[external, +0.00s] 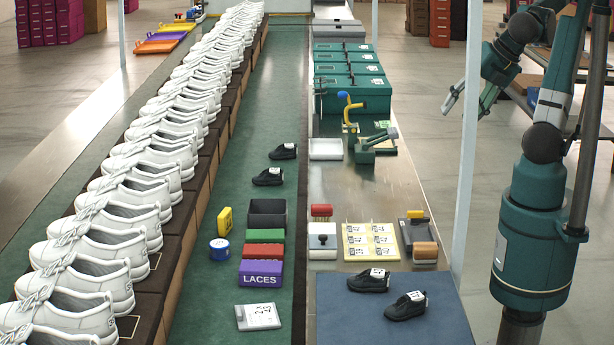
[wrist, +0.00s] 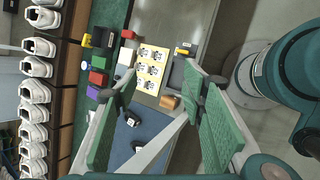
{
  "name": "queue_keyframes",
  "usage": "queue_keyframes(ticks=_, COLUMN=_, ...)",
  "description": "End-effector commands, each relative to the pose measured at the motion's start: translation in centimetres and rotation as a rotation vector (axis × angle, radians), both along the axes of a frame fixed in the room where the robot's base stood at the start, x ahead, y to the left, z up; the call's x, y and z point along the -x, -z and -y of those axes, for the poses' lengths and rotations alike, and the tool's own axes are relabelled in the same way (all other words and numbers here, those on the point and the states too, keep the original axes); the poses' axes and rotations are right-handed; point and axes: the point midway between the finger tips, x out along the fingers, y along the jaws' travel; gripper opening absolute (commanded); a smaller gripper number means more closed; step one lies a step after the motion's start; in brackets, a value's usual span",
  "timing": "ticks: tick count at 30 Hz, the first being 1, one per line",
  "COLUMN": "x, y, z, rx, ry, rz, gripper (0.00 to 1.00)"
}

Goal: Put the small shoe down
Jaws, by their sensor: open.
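My gripper (external: 468,100) is open and empty, raised at the right, away from the bench. Its two green fingers are spread wide in the wrist view (wrist: 160,85). One small black shoe (external: 369,280) with a white tag lies on the blue mat (external: 340,325) at the front of the metal bench. Another tagged black shoe (external: 407,305) lies beside it, nearer the front right. Both also show between the fingers in the wrist view, far below them. Two more black shoes, one farther back (external: 284,151) and one nearer (external: 268,177), lie on the green belt.
A long row of white shoes (external: 115,215) runs along the left. Small boxes, including a purple LACES box (external: 261,273), stand on the belt. A yellow label sheet (external: 370,242), a green clamp (external: 376,145) and green boxes (external: 352,95) occupy the bench. An upright post (external: 470,140) stands beside it.

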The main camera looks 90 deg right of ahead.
Motion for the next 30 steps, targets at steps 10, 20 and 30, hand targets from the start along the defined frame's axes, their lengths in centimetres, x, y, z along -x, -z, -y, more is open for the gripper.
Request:
queue_keyframes(ticks=10, x=-1.5, y=1.6, z=2.0, rx=-0.185, ry=0.225, rz=0.014, gripper=0.41)
queue_keyframes(ticks=20, x=-2.9, y=2.8, z=3.8, rx=-0.362, ry=0.445, rz=0.042, gripper=0.41)
queue_keyframes(ticks=30, x=-4.4, y=3.7, z=5.9, rx=-0.545, ry=0.679, rz=0.087, gripper=0.41)
